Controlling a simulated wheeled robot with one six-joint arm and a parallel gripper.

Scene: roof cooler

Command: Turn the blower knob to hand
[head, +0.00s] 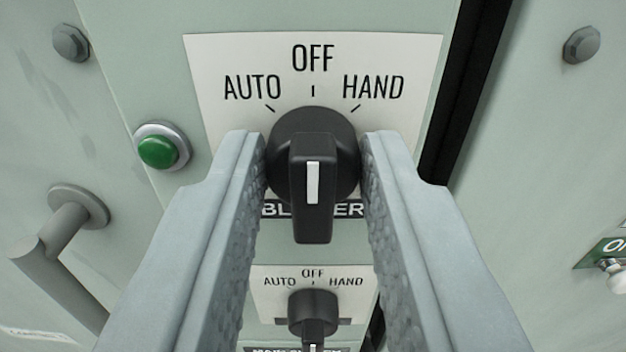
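The blower knob (313,195) is black and round with a raised grip bar and a white pointer line. The line stands upright, in line with the OFF mark. Its label plate (220,62) reads AUTO, OFF and HAND, with HAND at the upper right. A dark name strip below the knob is partly covered by it. My gripper (314,160) is open, with one finger on each side of the knob. A gap shows between each finger and the grip bar. I cannot tell whether the fingertips touch the knob's round base.
A second, smaller AUTO-OFF-HAND knob (313,306) sits below, between my fingers. A green button (158,151) is at the left, above a grey handle (62,228). A bolt (71,42) and another bolt (581,44) flank the plate. A white-tipped switch (612,270) is at the right edge.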

